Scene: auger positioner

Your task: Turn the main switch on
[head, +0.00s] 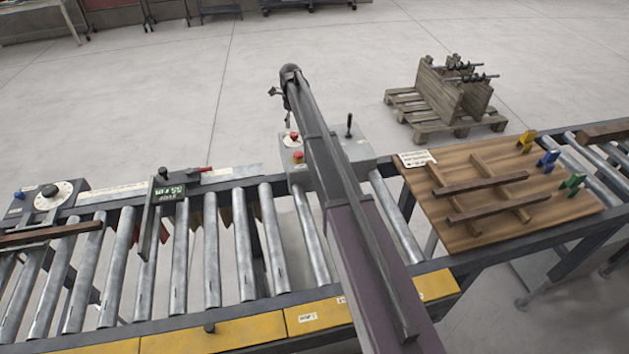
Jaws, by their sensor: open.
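A grey control box (357,149) stands at the far side of the roller conveyor, partly hidden behind my arm. On its left part are a red knob on a pale base (293,138) and a red push button (298,157). A black lever (349,125) stands upright on its right part. No label shows which of these is the main switch. My arm reaches over the conveyor and past the box. My gripper (279,94) shows only as small dark parts at the arm's far end, beyond the box and apart from it. It is open, with nothing visible in it.
The roller conveyor (212,250) runs across the front. A dial unit (48,196) and a green display (171,191) are at left. A wooden board (470,225) with coloured clamps lies at right. A loaded pallet (430,125) stands on otherwise open floor behind.

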